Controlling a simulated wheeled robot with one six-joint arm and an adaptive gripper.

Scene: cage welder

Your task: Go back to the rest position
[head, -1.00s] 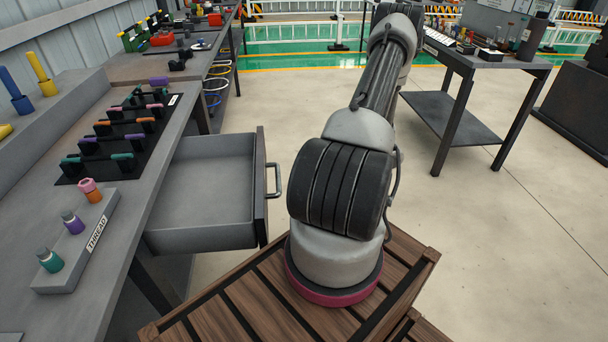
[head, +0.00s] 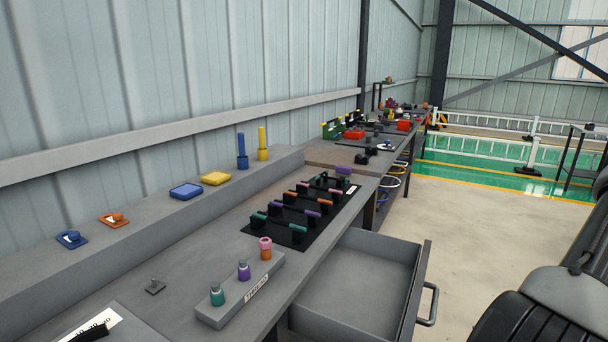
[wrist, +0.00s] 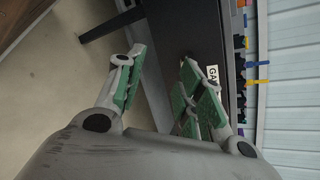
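My gripper (wrist: 165,66) shows in the wrist view with its two green-padded fingers apart and nothing between them. Its fingertips are outside the head view, where only part of my arm shows at the right edge. Behind the fingers in the wrist view are a dark surface with a partly hidden white label and, to the left, pale floor. In the head view an open grey drawer (head: 352,291) sticks out from the grey workbench (head: 205,270). The visible part of the drawer's inside looks empty.
A block labelled THREAD (head: 240,292) holds several coloured pieces on the bench. A black rack (head: 262,236) with coloured pieces lies behind it. The drawer handle (head: 430,305) juts toward my arm. Beyond the drawer, the pale floor (head: 455,215) is clear.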

